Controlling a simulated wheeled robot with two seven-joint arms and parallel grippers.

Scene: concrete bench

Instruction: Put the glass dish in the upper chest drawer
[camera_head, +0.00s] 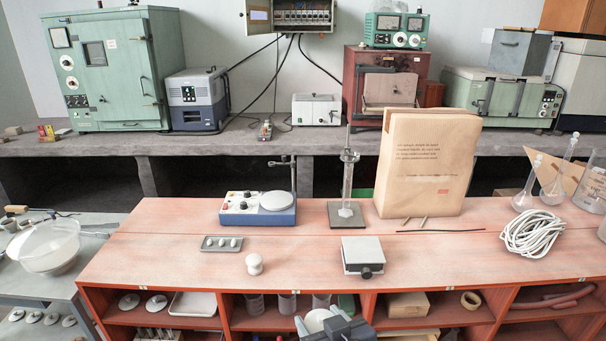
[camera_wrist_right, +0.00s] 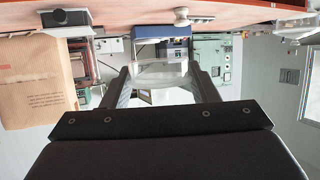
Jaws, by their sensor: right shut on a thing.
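The glass dish (camera_wrist_right: 160,75) is clear and shows between the two fingers of my right gripper (camera_wrist_right: 163,88) in the right wrist view. The gripper is shut on it. In the head view my right gripper (camera_head: 319,318) is at the bottom edge, in front of the red bench's shelves, with the pale round dish (camera_head: 317,321) between its fingers. The lower part of the gripper is cut off by the frame. I cannot make out a chest with an upper drawer in either view. My left gripper is not in view.
The red bench (camera_head: 190,262) carries a stirrer (camera_head: 238,209), a grey box with a black knob (camera_head: 362,251), a white knob-shaped piece (camera_head: 254,264), a paper bag (camera_head: 430,165) and coiled cable (camera_head: 532,232). A side table (camera_head: 25,300) at left holds a large bowl (camera_head: 50,247).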

